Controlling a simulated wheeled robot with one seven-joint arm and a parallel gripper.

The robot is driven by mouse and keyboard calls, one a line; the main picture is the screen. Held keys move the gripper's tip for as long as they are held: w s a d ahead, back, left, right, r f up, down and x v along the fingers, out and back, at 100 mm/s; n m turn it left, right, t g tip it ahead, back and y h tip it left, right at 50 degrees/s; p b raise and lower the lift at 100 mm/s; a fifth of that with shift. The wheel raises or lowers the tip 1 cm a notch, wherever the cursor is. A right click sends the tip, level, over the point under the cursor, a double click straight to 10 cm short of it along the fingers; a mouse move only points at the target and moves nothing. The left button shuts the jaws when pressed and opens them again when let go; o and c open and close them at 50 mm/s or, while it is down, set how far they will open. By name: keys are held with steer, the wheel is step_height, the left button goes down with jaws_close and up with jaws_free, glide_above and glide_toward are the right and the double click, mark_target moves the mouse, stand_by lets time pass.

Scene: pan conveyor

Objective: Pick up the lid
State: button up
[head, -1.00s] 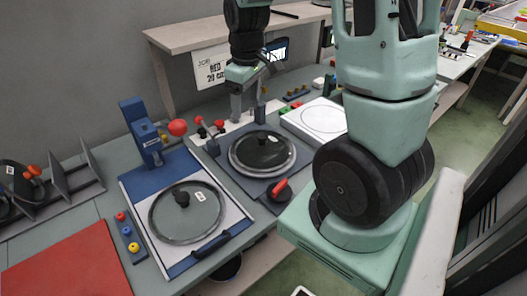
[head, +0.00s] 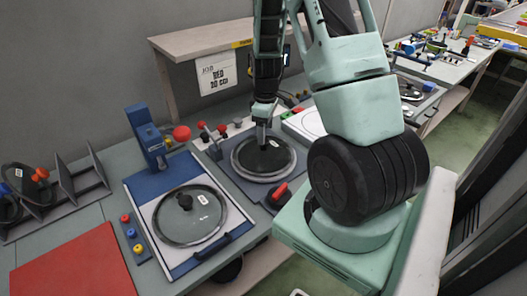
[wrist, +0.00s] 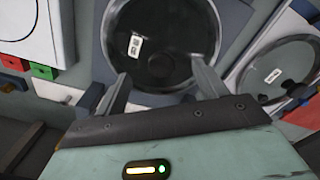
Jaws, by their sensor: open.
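A round lid with a steel rim, a dark top and a white label (head: 277,163) lies on a dark square plate in the middle of the bench. It also shows in the wrist view (wrist: 165,42). My gripper (head: 262,143) points down over this lid, with its fingertips close to the lid's middle. In the wrist view my gripper (wrist: 160,76) has its two fingers wide apart and nothing held between them. I cannot tell whether they touch the lid. A second, glass lid with a black knob (head: 185,222) lies in the blue-edged fixture to the left.
A red-handled lever (head: 279,191) sits just in front of the middle plate. A red mat (head: 65,262) and a dark rack (head: 65,183) are at the left. A raised shelf (head: 205,38) runs behind.

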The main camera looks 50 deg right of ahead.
mark_target(264, 148)
steer(key=shift+w+a+f+p, duration=0.15)
steer(key=shift+f+p, duration=0.3)
steer(key=shift+f, duration=1)
steer(key=shift+w+f+p, duration=0.15)
steer(key=shift+f+p, duration=0.3)
steer(key=shift+f, duration=1)
steer(key=shift+c, duration=0.2)
jaws_close()
